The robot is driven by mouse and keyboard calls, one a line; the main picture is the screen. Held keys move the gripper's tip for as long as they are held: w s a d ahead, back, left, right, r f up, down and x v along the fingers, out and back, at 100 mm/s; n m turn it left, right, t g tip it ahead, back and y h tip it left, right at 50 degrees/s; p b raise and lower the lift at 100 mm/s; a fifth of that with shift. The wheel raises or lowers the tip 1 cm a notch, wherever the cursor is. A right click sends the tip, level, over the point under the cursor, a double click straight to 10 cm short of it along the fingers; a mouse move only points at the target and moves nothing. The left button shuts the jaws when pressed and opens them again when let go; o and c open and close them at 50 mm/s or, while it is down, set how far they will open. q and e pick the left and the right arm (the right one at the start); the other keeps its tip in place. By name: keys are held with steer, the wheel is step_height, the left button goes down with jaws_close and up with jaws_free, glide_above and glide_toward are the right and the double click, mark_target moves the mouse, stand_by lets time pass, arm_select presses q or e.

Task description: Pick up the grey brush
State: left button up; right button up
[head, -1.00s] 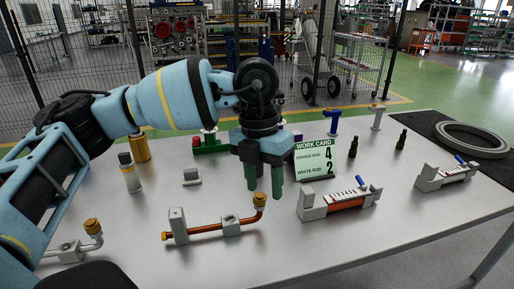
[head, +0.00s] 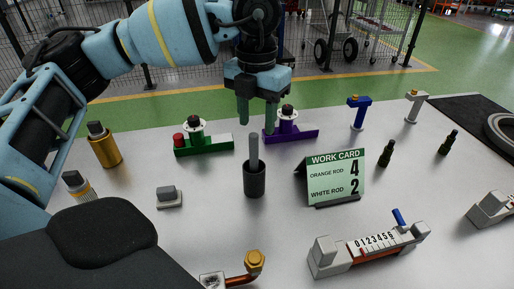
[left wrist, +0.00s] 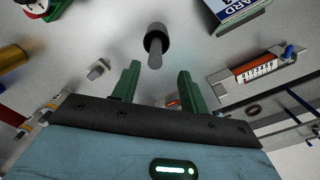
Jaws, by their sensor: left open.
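The grey brush (head: 253,147) stands upright in a dark cup (head: 254,181) near the middle of the table; only its plain grey handle shows. In the left wrist view the brush (left wrist: 156,59) points up out of the cup (left wrist: 153,36), ahead of the fingers and roughly between them. My left gripper (head: 257,116) is open and empty, its green fingers pointing down, above the handle in the head view and apart from it. The brush's lower end is hidden in the cup. My right gripper is in neither view.
A work card (head: 335,178) stands right of the cup. A small grey block (head: 169,197) lies to its left. Green (head: 204,145) and purple (head: 291,134) fixtures stand behind it. A numbered gauge (head: 368,247) is at front right. Bare table surrounds the cup.

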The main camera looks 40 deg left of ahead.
mark_target(254, 135)
arm_select(q)
steer(key=shift+w+a, duration=0.2)
steer(key=shift+w, duration=0.05)
steer(key=shift+s+d, duration=0.1)
steer(key=shift+s, duration=0.05)
steer(key=shift+f, duration=0.25)
steer(key=shift+s+a+f, duration=0.1)
steer(key=shift+a+f, duration=0.05)
steer(key=shift+f, duration=1.65)
steer(key=shift+s+a+f, duration=0.1)
steer(key=shift+a+f, duration=0.05)
steer(key=shift+f, duration=1.6)
jaws_close()
